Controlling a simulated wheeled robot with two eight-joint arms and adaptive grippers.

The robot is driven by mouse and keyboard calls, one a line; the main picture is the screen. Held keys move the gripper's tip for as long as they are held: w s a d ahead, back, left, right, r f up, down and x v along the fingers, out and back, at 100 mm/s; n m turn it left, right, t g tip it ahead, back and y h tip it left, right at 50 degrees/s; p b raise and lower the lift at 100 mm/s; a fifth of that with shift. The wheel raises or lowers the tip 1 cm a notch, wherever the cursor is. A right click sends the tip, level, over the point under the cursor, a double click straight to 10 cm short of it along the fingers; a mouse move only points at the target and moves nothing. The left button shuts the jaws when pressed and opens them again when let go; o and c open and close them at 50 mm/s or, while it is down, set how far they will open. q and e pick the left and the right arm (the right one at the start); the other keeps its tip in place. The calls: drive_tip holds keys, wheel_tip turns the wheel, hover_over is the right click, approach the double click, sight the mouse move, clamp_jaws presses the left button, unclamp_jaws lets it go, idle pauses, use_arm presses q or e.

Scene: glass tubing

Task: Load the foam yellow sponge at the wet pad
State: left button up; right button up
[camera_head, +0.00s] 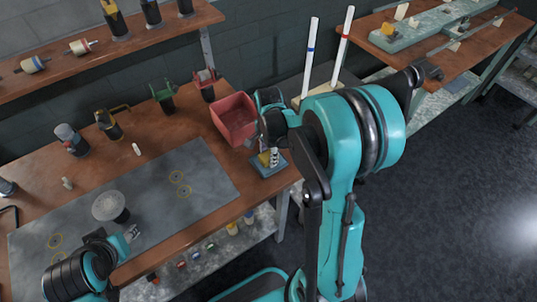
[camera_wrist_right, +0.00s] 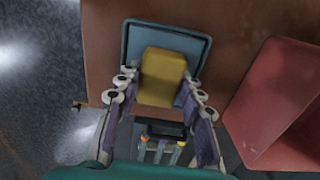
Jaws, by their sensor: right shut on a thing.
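The yellow foam sponge (camera_wrist_right: 163,76) sits between the fingers of my right gripper (camera_wrist_right: 158,84) in the right wrist view. The fingers are shut on its two sides. The blue-grey wet pad (camera_wrist_right: 199,52) lies under and beyond the sponge at the bench edge; the sponge overlaps its middle, and I cannot tell whether they touch. In the head view my right gripper (camera_head: 270,154) points down over the pad (camera_head: 267,171), and the sponge is mostly hidden. My left gripper (camera_head: 131,234) is at the bench's front edge, away from the pad; its jaw opening is unclear.
A red bin (camera_head: 234,119) stands close beside the pad, left of my right gripper. A grey mat (camera_head: 150,190) covers much of the bench, with a round white-topped stand (camera_head: 110,206). Two upright white rods (camera_head: 310,55) stand behind my right arm.

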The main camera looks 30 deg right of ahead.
sight(268, 155)
drive_tip(key=shift+r+p, duration=2.5)
drive_tip(key=shift+r, duration=1)
drive_tip(key=shift+f, duration=0.1)
